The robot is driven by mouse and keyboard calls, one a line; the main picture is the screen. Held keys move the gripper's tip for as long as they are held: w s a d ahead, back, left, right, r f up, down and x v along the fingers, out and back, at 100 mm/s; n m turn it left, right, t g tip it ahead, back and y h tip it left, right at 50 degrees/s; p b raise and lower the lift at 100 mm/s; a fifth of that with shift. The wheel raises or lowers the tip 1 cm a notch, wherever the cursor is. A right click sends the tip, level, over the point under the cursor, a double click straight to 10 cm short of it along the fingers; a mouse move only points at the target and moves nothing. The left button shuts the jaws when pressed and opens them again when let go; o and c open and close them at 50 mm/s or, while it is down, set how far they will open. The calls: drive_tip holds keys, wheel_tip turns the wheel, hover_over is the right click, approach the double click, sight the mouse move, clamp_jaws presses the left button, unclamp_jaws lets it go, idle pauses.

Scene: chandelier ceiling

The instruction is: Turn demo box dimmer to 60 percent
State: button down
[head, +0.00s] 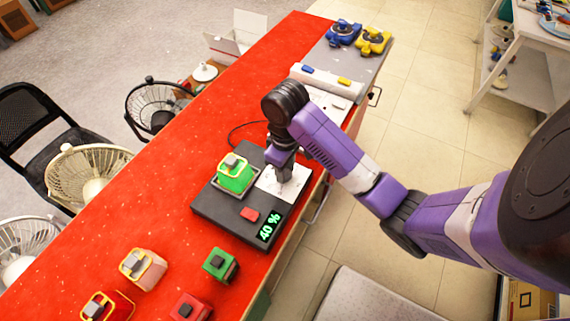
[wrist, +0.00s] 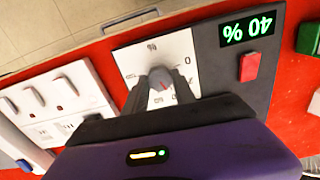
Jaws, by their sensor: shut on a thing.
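The dark grey demo box (head: 210,207) lies on the red counter. Its display (head: 269,227) reads 40 % in green, and in the wrist view the same display (wrist: 248,30) reads 40 % upside down. The round grey dimmer knob (wrist: 161,78) sits on a white dial plate (wrist: 128,62) marked with % and numbers, partly covered by my fingers. My gripper (wrist: 160,88) is shut on the knob, one finger on each side. In the head view my gripper (head: 281,172) points down onto the dial plate, hiding the knob.
On the box are a red button (head: 249,214) and a green switch block (head: 236,174). Loose coloured switches, including a green one (head: 220,264), lie on the counter (head: 170,215) nearby. A white socket panel (wrist: 62,100) is beside the box. Fans stand left of the counter.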

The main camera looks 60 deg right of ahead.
drive_tip(key=shift+a+r+m+p, duration=0.1)
drive_tip(key=shift+a+m+p, duration=0.1)
drive_tip(key=shift+m+p, duration=0.55)
drive_tip(key=shift+d+m+p, duration=0.1)
drive_tip(key=shift+m+p, duration=0.75)
drive_tip(key=shift+m, duration=0.5)
drive_tip(key=shift+d+m, duration=0.1)
drive_tip(key=shift+m, duration=1.6)
drive_tip(key=c, duration=1)
unclamp_jaws()
